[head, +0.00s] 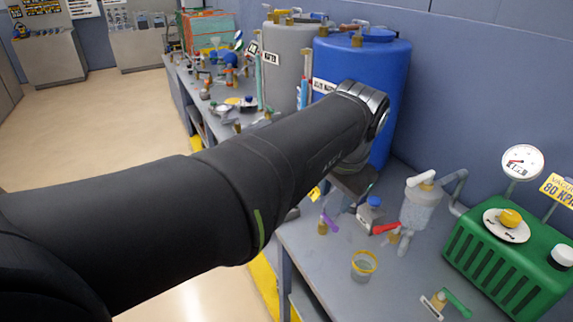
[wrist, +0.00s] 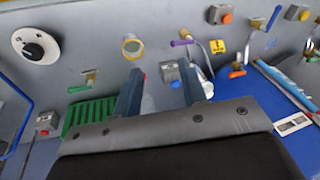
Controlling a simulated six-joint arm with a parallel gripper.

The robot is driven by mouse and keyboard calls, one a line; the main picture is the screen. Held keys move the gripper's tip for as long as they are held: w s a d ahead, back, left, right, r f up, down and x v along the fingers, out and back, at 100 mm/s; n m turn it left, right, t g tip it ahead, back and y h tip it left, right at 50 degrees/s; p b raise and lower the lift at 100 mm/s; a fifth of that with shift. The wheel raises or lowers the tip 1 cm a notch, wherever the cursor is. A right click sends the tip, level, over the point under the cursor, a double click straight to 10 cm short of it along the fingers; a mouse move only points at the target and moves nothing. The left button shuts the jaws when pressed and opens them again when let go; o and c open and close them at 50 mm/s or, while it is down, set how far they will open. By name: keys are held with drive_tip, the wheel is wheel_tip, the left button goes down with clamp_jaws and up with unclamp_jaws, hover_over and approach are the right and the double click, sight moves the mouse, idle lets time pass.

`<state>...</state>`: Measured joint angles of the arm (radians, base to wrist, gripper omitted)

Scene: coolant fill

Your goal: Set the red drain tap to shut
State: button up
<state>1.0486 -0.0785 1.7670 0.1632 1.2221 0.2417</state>
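The red drain tap (head: 386,228) is in the head view, just below the clear pot (head: 418,208) on the bench. Its red lever points left from a brass body, close to horizontal. My gripper (head: 352,192) is in the air to the upper left of the tap, partly hidden by my arm. In the wrist view my gripper (wrist: 161,88) has its two fingers apart, with no tap held between them. The tap is mostly hidden there behind the left finger; only a small red bit shows beside that finger.
A yellow-rimmed cup (head: 363,265), a purple-handled tap (head: 327,224) and a box with a blue knob (head: 371,208) stand near the red tap. A green-handled tap (head: 447,302) and the green pump (head: 510,255) are to the right. The blue tank (head: 375,75) stands behind.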

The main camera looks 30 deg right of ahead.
sight(380, 228)
drive_tip(key=s+d+r+m+y, duration=0.1)
drive_tip(key=s+d+m, duration=0.15)
drive_tip(key=d, duration=0.45)
drive_tip(key=s+d+r+m, duration=0.1)
drive_tip(key=s+d+m, duration=0.15)
drive_tip(key=d, duration=0.45)
drive_tip(key=shift+g, duration=0.3)
drive_tip(key=w+f, duration=0.1)
drive_tip(key=f, duration=0.4)
drive_tip(key=w+f, duration=0.1)
drive_tip(key=f, duration=0.5)
drive_tip(key=w+d+f, duration=0.1)
drive_tip(key=w+f, duration=0.1)
drive_tip(key=f, duration=0.4)
drive_tip(key=shift+f, duration=0.15)
drive_tip(key=shift+c, duration=0.5)
clamp_jaws()
